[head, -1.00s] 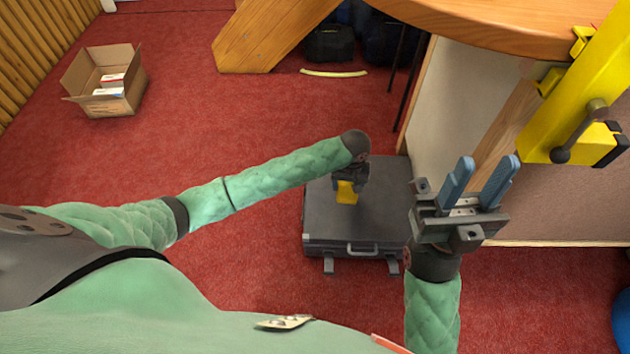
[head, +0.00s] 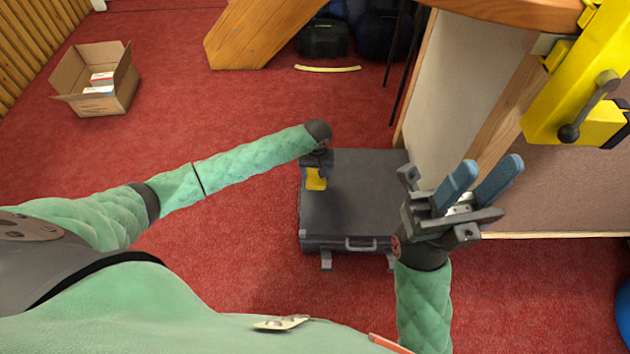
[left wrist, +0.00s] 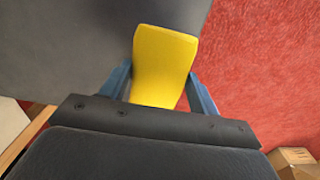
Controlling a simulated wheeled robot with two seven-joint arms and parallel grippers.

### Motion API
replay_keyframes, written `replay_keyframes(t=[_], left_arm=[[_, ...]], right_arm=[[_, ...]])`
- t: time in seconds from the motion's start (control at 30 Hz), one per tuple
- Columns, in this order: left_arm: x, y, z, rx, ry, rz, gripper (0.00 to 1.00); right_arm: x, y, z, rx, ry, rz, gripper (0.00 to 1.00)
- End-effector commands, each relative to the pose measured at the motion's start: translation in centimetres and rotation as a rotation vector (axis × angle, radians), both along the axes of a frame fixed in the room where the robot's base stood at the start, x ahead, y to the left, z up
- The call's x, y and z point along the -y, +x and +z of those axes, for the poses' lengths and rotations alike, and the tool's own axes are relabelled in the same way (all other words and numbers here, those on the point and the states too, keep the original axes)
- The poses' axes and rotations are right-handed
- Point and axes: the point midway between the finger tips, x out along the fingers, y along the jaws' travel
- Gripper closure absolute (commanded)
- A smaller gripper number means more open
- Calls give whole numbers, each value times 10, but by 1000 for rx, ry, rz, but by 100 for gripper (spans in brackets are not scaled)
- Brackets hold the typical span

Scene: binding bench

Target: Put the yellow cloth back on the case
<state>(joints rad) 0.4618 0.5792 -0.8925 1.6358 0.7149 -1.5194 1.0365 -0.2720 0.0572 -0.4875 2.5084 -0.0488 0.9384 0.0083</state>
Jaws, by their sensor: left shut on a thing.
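The yellow cloth (head: 316,179) is in my left gripper (head: 317,168), over the left part of the dark grey case (head: 352,212). In the left wrist view the cloth (left wrist: 163,62) sticks out between the two blue fingers of the left gripper (left wrist: 160,92), above the case's edge with red carpet beside it. I cannot tell whether the cloth touches the case lid. The case lies flat on the floor with its handle toward me. My right gripper (head: 486,182) is open and empty, raised to the right of the case.
An open cardboard box (head: 100,84) with small packets stands on the red carpet at the far left. A wooden bench with a yellow clamp (head: 585,90) is at the upper right. A yellow strip (head: 328,68) lies on the floor behind. Carpet left of the case is free.

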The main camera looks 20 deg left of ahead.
Motion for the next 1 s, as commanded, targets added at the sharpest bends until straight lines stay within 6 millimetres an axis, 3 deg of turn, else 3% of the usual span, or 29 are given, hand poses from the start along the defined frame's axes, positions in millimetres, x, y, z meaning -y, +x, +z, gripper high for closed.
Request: replay_keyframes(t=[0.17,0.47,0.83,0.87,0.97,1.0], left_arm=[[-5,2,-6,0,0,-1,57],[-4,2,-42,1,1,-1,57],[-4,1,-43,0,0,0,57],[-4,1,-44,0,0,0,37],[-4,1,-44,1,0,-1,17],[-4,1,-44,1,0,-1,17]], right_arm=[[-1,0,-3,-1,3,8,64],[-5,0,-15,3,2,22,64],[-5,1,-10,8,-7,22,64],[-5,1,-10,7,-6,22,64],[-5,1,-12,5,-5,21,64],[-5,0,-12,2,-5,21,64]])
